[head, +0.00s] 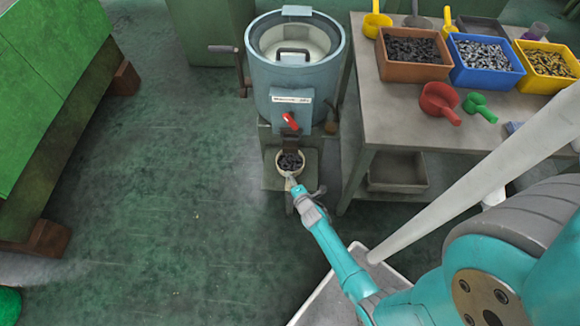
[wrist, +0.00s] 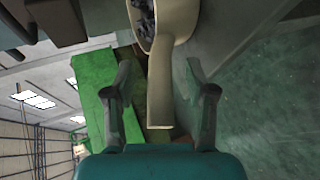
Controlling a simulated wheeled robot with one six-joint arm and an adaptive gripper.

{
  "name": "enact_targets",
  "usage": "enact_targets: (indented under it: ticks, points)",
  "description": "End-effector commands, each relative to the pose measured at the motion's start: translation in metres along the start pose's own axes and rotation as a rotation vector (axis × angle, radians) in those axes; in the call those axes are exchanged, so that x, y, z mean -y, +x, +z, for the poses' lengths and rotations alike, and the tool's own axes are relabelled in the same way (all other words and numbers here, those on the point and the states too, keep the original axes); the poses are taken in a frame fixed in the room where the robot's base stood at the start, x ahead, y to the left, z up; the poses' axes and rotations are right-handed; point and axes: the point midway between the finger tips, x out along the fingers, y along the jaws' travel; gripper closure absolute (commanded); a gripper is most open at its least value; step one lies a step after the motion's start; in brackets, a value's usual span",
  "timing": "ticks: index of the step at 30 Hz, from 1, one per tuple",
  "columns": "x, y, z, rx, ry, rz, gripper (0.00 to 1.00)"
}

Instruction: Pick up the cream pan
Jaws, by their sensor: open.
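The cream pan (head: 281,170) sits below the spout of the blue-grey round machine (head: 283,92), with dark small parts (head: 290,160) in its bowl. Its handle points toward my arm. In the wrist view, the cream pan (wrist: 161,95) shows its flat handle running down between the two fingers of my gripper (wrist: 160,75), with a gap on either side. In the head view my gripper (head: 297,187) is at the handle end. The gripper is open. The fingertips are small in the head view and contact cannot be told.
A workbench (head: 400,125) on the right holds brown (head: 413,72), blue (head: 487,77) and yellow (head: 548,85) bins, a red scoop (head: 440,101) and a green scoop (head: 479,107). A green machine (head: 45,90) stands at left. The floor between is clear.

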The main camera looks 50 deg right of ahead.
Motion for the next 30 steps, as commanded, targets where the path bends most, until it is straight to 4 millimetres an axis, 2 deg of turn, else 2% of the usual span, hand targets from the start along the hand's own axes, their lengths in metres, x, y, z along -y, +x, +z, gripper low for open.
enact_targets:
  ticks: [3,11,14,18,30]
  points:
    - [0.0006,0.0066,0.0000,0.000,0.000,-0.002,0.45]
    - [0.0007,0.0079,0.0000,0.000,0.000,-0.001,0.45]
    - [0.0007,0.0078,0.0000,0.000,0.000,-0.001,0.65]
    - [0.0007,0.0078,0.0001,0.000,0.000,-0.001,1.00]
    - [-0.0042,0.0100,-0.0012,0.000,-0.001,0.002,1.00]
